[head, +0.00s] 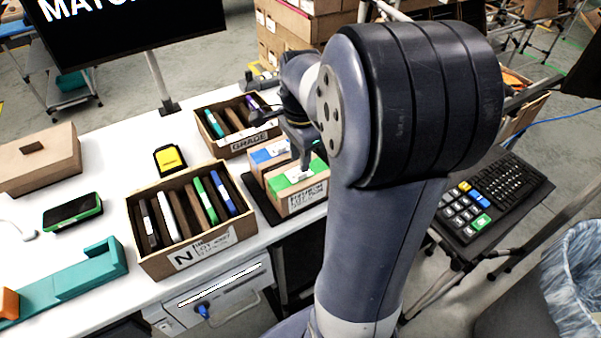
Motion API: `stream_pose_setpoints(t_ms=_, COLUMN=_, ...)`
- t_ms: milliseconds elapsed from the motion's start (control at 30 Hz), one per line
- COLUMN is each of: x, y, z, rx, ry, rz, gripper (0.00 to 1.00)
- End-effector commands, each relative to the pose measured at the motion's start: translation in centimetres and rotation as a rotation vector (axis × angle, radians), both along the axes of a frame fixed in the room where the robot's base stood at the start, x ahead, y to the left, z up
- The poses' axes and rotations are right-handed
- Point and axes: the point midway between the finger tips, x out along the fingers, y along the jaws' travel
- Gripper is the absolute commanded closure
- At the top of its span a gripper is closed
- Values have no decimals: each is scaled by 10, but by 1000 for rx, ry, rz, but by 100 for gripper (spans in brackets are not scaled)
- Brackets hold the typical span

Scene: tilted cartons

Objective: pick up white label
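Several white labels show in the head view. Small white patches lie on top of the carton with blue tape (262,157) and the carton with green tape (283,183). A printed white label (307,198) is on the front of the green-taped carton. A larger white label (203,248) marked "N" is on the front of the near crate. My gripper (304,160) points down over the two small cartons, close to their tops. My arm hides part of it, so I cannot tell whether it touches a label or how far its fingers are apart.
The near crate (150,266) holds several upright slabs. A crate marked "GRADE" (235,148) stands behind it. A yellow-topped device (170,159), a green-edged device (72,211) and a teal tool (75,280) lie on the white table. A keypad (490,195) is at right.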

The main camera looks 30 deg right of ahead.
Motion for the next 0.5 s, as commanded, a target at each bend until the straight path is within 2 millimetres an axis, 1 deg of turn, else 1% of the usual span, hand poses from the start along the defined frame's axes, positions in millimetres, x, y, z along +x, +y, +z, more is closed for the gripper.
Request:
stream_pose_setpoints(t_ms=300, x=-1, y=1, z=-43, rx=2, ry=4, rz=1, gripper=71)
stream_pose_setpoints(t_ms=400, x=0, y=1, z=-50, rx=1, ry=2, rz=1, gripper=71)
stream_pose_setpoints(t_ms=500, x=0, y=1, z=-52, rx=0, ry=1, rz=2, gripper=71)
